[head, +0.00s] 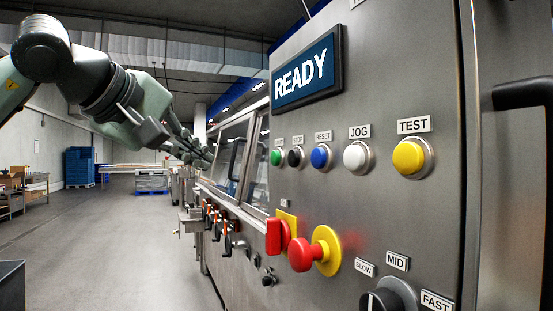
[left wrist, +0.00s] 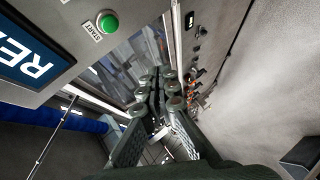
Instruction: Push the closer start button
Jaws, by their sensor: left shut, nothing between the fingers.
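The green start button (head: 276,157) is at the left end of a row of buttons on the steel machine panel. In the left wrist view the green button (left wrist: 108,22) is at the upper left, with its START label (left wrist: 93,32) beside it. Only one start button can be made out. My left gripper (head: 199,153) is shut and empty, to the left of the button and apart from it, by the machine's windows. In the left wrist view its fingertips (left wrist: 158,92) are together, below and right of the button. My right gripper is not in view.
Black, blue, white and yellow buttons (head: 408,157) continue the row to the right. A READY display (head: 307,76) is above. A red emergency knob (head: 301,254), red switch (head: 277,237) and speed dial (head: 388,296) are below. The floor (head: 120,240) at left is clear.

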